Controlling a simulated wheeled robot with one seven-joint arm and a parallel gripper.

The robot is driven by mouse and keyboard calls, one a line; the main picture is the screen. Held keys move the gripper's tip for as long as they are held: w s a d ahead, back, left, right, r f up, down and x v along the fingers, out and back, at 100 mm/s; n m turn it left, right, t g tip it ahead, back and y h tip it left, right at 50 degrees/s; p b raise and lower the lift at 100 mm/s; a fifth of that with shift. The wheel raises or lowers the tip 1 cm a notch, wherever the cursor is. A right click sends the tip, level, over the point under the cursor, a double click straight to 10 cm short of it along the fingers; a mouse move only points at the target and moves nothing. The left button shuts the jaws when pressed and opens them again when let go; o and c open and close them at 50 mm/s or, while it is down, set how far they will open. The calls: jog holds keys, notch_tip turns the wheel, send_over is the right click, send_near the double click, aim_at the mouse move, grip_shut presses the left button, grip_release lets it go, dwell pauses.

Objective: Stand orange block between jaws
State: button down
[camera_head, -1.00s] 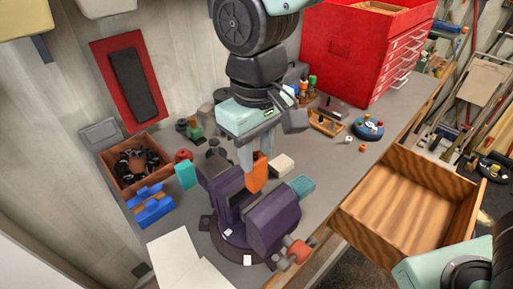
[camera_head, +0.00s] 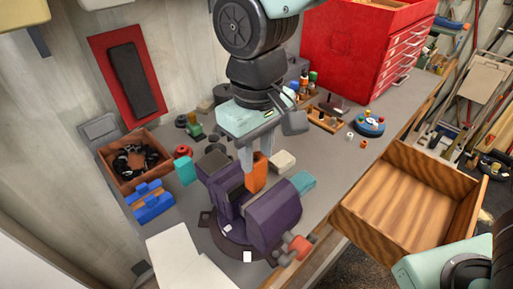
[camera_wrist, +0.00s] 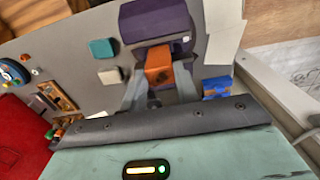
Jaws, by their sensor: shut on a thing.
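The orange block (camera_head: 257,172) is upright in the head view, held by my gripper (camera_head: 252,158). It also shows in the wrist view (camera_wrist: 158,66) between the two grey fingers. The purple vise (camera_head: 272,219) stands on the bench with its jaws apart, and the block is above or at the gap between them. I cannot tell whether the block touches the vise. In the wrist view the purple vise (camera_wrist: 155,20) lies just beyond the block, partly hidden by it.
A teal block (camera_head: 302,182) and a cream block (camera_head: 282,161) lie close beside the vise. Another teal block (camera_head: 186,171), a blue toolbox-like item (camera_head: 151,203) and a wooden bin (camera_head: 128,172) are at left. An open wooden drawer (camera_head: 408,196) juts out at right.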

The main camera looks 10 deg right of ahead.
aim_at(257, 171)
jog(key=shift+f+b, duration=1.65)
jog(key=shift+f, duration=0.95)
dwell(0.3)
jog(key=c, duration=1)
grip_release()
jog(key=shift+o, duration=0.2)
jog(key=shift+r, duration=0.1)
notch_tip(257, 171, up, 6)
jog(key=p, duration=0.5)
